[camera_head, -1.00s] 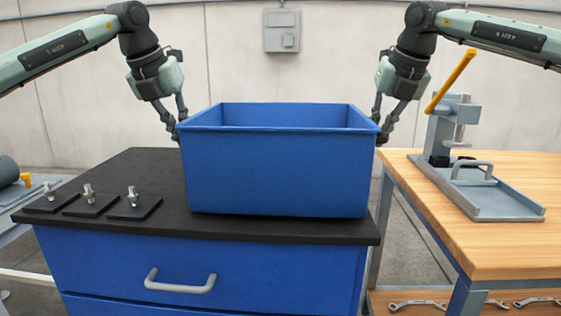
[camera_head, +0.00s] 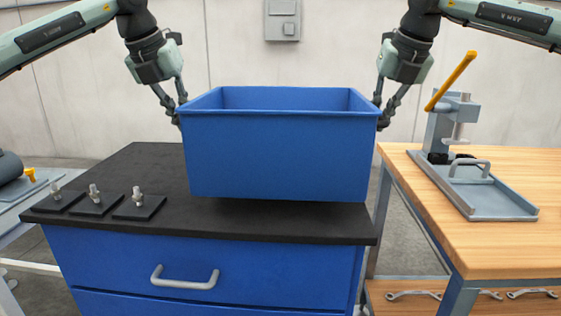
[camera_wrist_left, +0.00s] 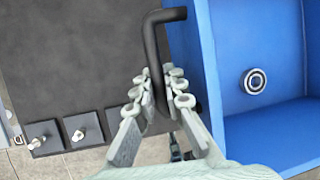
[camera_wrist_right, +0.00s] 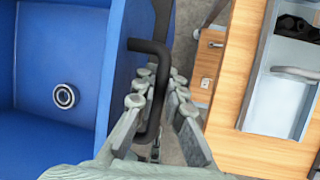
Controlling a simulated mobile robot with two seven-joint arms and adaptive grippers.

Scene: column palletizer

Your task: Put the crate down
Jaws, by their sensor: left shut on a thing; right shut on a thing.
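The blue crate (camera_head: 277,155) is level above the black top (camera_head: 140,172) of a blue cabinet, with a dark shadow under its lower edge and a small gap. My left gripper (camera_head: 179,116) is shut on the crate's left handle, a dark bar (camera_wrist_left: 151,45) seen between its fingers in the left wrist view. My right gripper (camera_head: 380,118) is shut on the right handle, also a dark bar (camera_wrist_right: 158,62) in the right wrist view. A small metal ring (camera_wrist_left: 254,81) lies on the crate's floor; it also shows in the right wrist view (camera_wrist_right: 65,96).
Several small black plates with metal fittings (camera_head: 95,198) sit on the cabinet top's left side. A wooden bench (camera_head: 480,245) stands right, with a press (camera_head: 455,130) and grey tray (camera_head: 500,200). The black top is bare behind the plates.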

